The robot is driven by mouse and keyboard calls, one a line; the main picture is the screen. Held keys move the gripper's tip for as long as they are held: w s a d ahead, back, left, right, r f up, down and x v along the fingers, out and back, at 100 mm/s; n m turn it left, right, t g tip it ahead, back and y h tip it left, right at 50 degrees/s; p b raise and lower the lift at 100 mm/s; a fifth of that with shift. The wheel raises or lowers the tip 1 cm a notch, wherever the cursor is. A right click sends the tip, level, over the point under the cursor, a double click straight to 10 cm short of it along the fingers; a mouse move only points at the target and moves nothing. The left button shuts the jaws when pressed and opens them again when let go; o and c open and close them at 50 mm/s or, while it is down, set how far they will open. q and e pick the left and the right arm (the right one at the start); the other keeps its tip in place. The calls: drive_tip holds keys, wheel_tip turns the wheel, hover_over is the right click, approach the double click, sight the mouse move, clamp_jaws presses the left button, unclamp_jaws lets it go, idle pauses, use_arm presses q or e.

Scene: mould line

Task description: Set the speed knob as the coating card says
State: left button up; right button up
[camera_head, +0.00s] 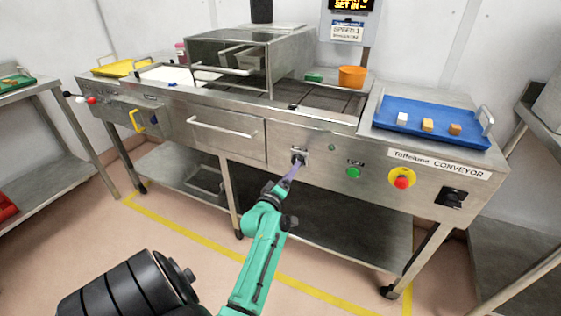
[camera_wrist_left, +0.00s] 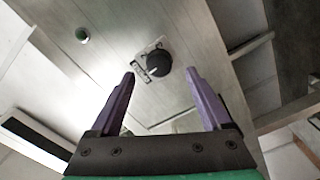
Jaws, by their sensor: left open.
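The black speed knob (camera_wrist_left: 158,64) is on the steel front panel of the conveyor; it has a pale pointer line and a small plate beside it. In the head view the knob's plate (camera_head: 299,150) shows just above my left gripper, which covers part of the knob. My left gripper (camera_head: 292,172) has purple fingers; in the wrist view the open fingers (camera_wrist_left: 160,80) point at the panel with the knob beyond and between their tips, apart from them. The coating card (camera_head: 347,31) hangs below a lit display and reads "SPEED 1". My right gripper is not in view.
A green button (camera_head: 353,173) and a red emergency stop (camera_head: 402,180) on yellow are right of the knob, with a black switch (camera_head: 451,197) further right. A drawer handle (camera_head: 222,128) sticks out on the left. A blue tray (camera_head: 424,113) with three small blocks lies on top.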

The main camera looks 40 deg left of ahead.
use_arm(q)
drive_tip(key=v, duration=0.9)
drive_tip(key=shift+s, duration=0.1)
drive_tip(key=s+d+f+m+g+h+p, duration=0.2)
drive_tip(key=d+f+m+g, duration=0.15)
drive_tip(key=f, duration=0.45)
drive_tip(key=s+d+f+m+g+h+p, duration=0.25)
drive_tip(key=d+f, duration=0.25)
drive_tip(key=f, duration=0.4)
drive_tip(key=s+d+f+m+g+h+p, duration=0.1)
drive_tip(key=s+d+f+m+g+p, duration=0.15)
drive_tip(key=d+f+m, duration=0.4)
drive_tip(key=s+f+m+g+p, duration=0.1)
drive_tip(key=s+f, duration=0.3)
drive_tip(key=s, duration=0.4)
drive_tip(key=s+a+f+m+g+p, duration=0.1)
drive_tip(key=s+f+m+g, duration=0.2)
drive_tip(key=s, duration=0.6)
drive_tip(key=s+f+m+g+p, duration=0.2)
drive_tip(key=s+f, duration=0.3)
drive_tip(key=s, duration=0.4)
drive_tip(key=shift+a+f+g, duration=0.35)
drive_tip(key=shift+a+g, duration=0.05)
drive_tip(key=shift+g, duration=0.35)
drive_tip(key=shift+c, duration=0.3)
